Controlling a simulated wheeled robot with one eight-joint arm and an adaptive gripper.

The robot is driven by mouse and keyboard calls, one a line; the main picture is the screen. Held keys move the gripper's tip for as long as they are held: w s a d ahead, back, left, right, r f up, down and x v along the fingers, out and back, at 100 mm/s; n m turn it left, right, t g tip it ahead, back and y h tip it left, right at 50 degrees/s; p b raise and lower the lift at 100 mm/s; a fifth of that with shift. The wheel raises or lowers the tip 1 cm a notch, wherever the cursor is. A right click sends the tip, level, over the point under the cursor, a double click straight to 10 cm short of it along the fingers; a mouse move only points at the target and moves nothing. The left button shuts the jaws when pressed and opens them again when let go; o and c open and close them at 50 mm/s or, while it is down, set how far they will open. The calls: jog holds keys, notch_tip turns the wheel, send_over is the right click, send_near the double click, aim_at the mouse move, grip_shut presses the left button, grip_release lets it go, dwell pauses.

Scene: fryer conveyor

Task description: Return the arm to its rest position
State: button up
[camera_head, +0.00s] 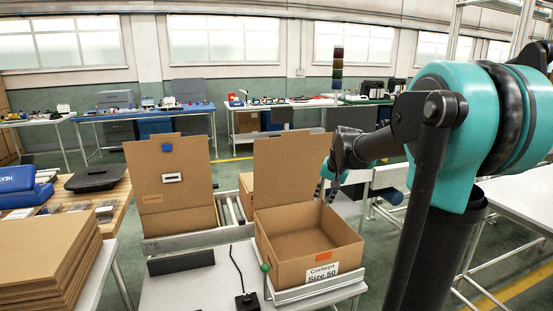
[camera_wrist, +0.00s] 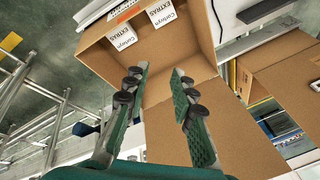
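My gripper (camera_head: 328,190) hangs at the back right edge of an open cardboard box (camera_head: 310,240) in the head view. In the wrist view its two fingers (camera_wrist: 160,80) are apart with nothing between them. The teal arm reaches in from the right of the head view. The box has a raised back flap and a front label reading "Size 50". In the wrist view the box (camera_wrist: 185,70) lies beyond the fingertips, with two white labels reading "EXTRAS" (camera_wrist: 122,36). I cannot tell whether the gripper touches the box.
A second cardboard box with a raised flap (camera_head: 168,180) stands to the left by a roller conveyor (camera_head: 230,210). Flat cardboard sheets (camera_head: 45,265) are stacked at front left. A small black device on a cable (camera_head: 247,300) sits in front. A white table (camera_head: 520,205) is at right.

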jog(key=s+d+f+n, duration=0.1)
jog(key=s+f, duration=0.4)
jog(key=s, duration=0.3)
jog(key=s+f+n+h, duration=0.1)
jog(key=s+f+n, duration=0.1)
jog(key=s+f, duration=0.4)
jog(key=s+d+f+n, duration=0.1)
jog(key=s+f, duration=0.5)
jog(key=s, duration=0.5)
jog(key=shift+s+d+h, duration=0.35)
jog(key=shift+s+h, duration=0.05)
